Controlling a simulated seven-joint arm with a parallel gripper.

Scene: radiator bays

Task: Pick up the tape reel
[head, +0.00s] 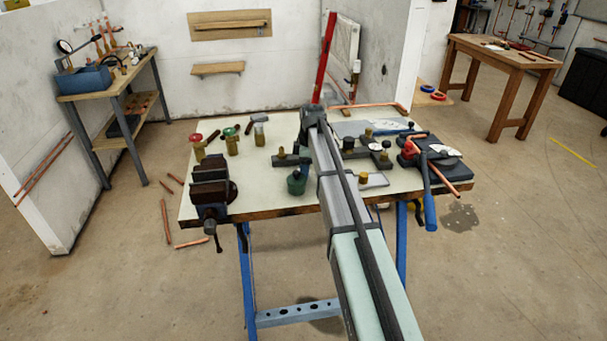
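I cannot tell for certain which thing is the tape reel. A blue ring (427,89) and a red ring (438,97), both reel-like, lie on a low wooden board behind the workbench at the right. A small white round piece (441,149) lies at the bench's right end, by the red-handled tool. My arm reaches from the lower right over the bench. My gripper (313,116) is at its dark far end, above the bench's back middle, apart from both rings. Its fingers face away and are hidden, so their opening and any hold do not show.
The workbench (262,196) carries a dark vise (211,188) at left, several brass fittings, a green cup (296,183) and a blue-handled bender (429,205). A red upright bar (324,58) and copper pipe stand behind. Copper pipes lie on the floor at left.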

